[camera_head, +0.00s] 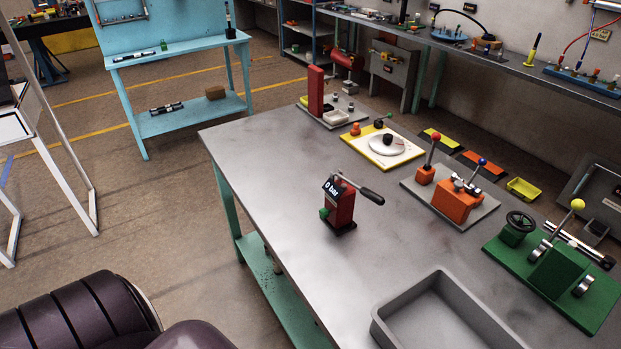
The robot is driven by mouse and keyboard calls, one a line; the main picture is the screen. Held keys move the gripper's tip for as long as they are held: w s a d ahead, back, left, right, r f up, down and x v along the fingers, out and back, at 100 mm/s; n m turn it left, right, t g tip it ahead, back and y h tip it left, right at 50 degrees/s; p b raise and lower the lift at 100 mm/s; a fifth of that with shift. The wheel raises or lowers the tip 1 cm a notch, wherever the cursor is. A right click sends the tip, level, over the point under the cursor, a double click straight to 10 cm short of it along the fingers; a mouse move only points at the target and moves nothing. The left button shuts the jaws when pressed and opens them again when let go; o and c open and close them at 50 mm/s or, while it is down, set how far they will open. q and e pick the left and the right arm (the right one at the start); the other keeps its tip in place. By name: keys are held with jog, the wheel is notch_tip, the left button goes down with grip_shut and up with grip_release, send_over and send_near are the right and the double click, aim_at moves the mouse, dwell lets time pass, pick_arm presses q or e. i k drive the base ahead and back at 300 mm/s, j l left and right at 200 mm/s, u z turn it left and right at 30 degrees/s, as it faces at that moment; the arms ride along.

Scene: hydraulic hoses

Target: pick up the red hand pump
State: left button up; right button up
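The red hand pump (341,208) stands upright on the grey metal table (295,178), near its left edge. It has a dark base, a small display reading "0 bar", a green knob low on its left side and a black lever pointing right. Nothing touches it. Neither of my grippers shows in the head view. A dark purple rounded part of my own body fills the lower left corner, well apart from the pump.
A grey tray (392,326) lies in front of the pump. Behind and right stand a white dial board (404,150), an orange valve unit (456,203) and a green valve plate (515,262). Bare tabletop surrounds the pump. A blue bench (195,110) stands at the back left.

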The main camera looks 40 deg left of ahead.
aim_at(340, 197)
jog(key=i+j, duration=0.1)
jog(key=j, duration=0.6)
jog(key=i+j+z, duration=0.1)
jog(key=j, duration=1.25)
jog(key=i+z, duration=0.05)
jog(key=i, duration=0.05)
